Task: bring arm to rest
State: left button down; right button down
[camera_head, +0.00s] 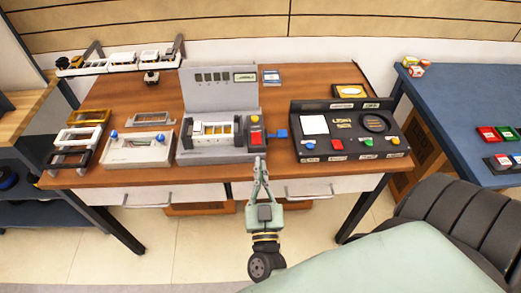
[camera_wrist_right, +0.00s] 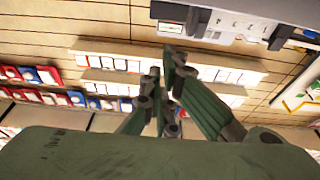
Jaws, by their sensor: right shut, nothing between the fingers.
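My right gripper (camera_head: 260,168) is in front of the wooden workbench (camera_head: 290,90) in the head view, its fingers pointing away toward the bench's front edge. Its fingers are shut with nothing held. In the right wrist view the same gripper (camera_wrist_right: 165,75) shows its fingertips close together, with shelves behind. My left gripper is in neither view.
On the bench stand a grey test station (camera_head: 215,95) with a red button, a black control panel (camera_head: 350,130), and a white box with blue knobs (camera_head: 138,148). A blue table (camera_head: 455,110) is at right, with a dark chair (camera_head: 450,225) in front. Floor is clear at lower left.

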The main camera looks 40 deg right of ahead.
dwell(0.3)
jog(key=s+a+f+n+g+y, duration=0.2)
jog(key=a+f+n+y, duration=0.15)
jog(key=f, duration=0.65)
jog(key=s+a+f+n+g+y, duration=0.15)
jog(key=a+f+y, duration=0.25)
jog(key=f, duration=0.6)
jog(key=s+a+f+n+g+y, duration=0.2)
jog(key=a+f+n+y, duration=0.15)
jog(key=f, duration=0.65)
jog(key=s+d+f+g+y, duration=0.1)
jog(key=s+f+g, duration=0.5)
jog(key=s+f, duration=0.75)
jog(key=s+d+f+g, duration=0.2)
jog(key=s+d+f, duration=0.1)
jog(key=s, duration=0.5)
jog(key=s+d+f+g+h, duration=0.1)
jog(key=s+d+f+g, duration=0.2)
jog(key=s, duration=0.4)
jog(key=shift+s+d+f, duration=0.3)
jog(key=shift+s+f, duration=0.05)
jog(key=shift+f, duration=0.05)
